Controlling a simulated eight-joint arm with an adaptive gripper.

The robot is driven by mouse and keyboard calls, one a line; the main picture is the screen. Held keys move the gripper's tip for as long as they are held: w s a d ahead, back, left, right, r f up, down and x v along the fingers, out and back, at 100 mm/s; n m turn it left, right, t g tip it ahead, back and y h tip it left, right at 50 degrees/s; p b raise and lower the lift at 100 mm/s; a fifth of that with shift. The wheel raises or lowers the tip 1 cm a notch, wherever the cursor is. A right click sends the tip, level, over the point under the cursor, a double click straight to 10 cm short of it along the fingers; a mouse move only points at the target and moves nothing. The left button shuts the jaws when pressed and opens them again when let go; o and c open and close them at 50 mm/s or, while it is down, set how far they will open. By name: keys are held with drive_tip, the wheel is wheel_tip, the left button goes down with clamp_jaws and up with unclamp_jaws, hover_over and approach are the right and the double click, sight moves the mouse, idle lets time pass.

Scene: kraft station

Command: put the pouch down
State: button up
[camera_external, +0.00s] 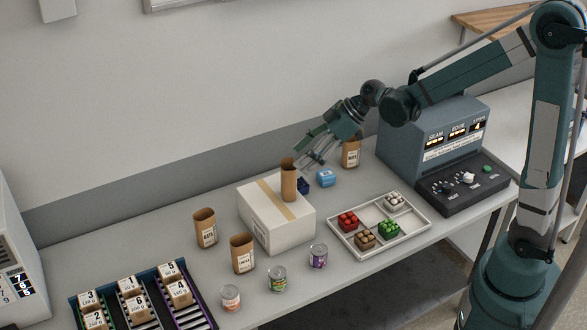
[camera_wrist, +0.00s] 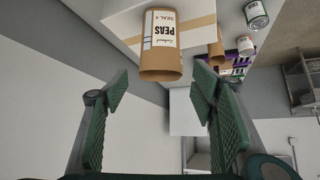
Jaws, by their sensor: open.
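A brown kraft pouch (camera_external: 289,183) stands upright on top of the white box (camera_external: 262,228), near the box's back right edge. In the wrist view the same pouch (camera_wrist: 161,42) carries a white label reading PEAS, and its open end faces my fingers. My gripper (camera_external: 305,154) is above and to the right of the pouch, with its fingers apart. In the wrist view my gripper (camera_wrist: 158,84) has its two green fingers spread wide, with the pouch just beyond their tips and nothing held between them.
Kraft pouches stand at the box's left (camera_external: 205,229), in front of it (camera_external: 242,254) and behind it (camera_external: 351,153). Three cans (camera_external: 278,279) line the front. A partitioned tray (camera_external: 346,247), a blue cube (camera_external: 326,177) and a control console (camera_external: 433,140) are at right. A rack of numbered boxes (camera_external: 75,302) is front left.

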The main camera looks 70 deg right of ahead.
drive_tip(key=shift+v, duration=2.75)
drive_tip(key=shift+a, duration=0.1)
drive_tip(key=shift+s+a, duration=0.1)
drive_tip(key=s+a+r+m+g+h, duration=0.1)
drive_tip(key=s+a+r+m+h, duration=0.15)
drive_tip(key=s+a, duration=1.05)
drive_tip(key=s+a+m+h, duration=0.1)
drive_tip(key=s+a, duration=0.6)
drive_tip(key=s, duration=0.7)
drive_tip(key=shift+a+m, duration=0.25)
drive_tip(key=shift+m, duration=0.2)
drive_tip(key=shift+o, duration=0.5)
drive_tip(key=shift+w, duration=0.1)
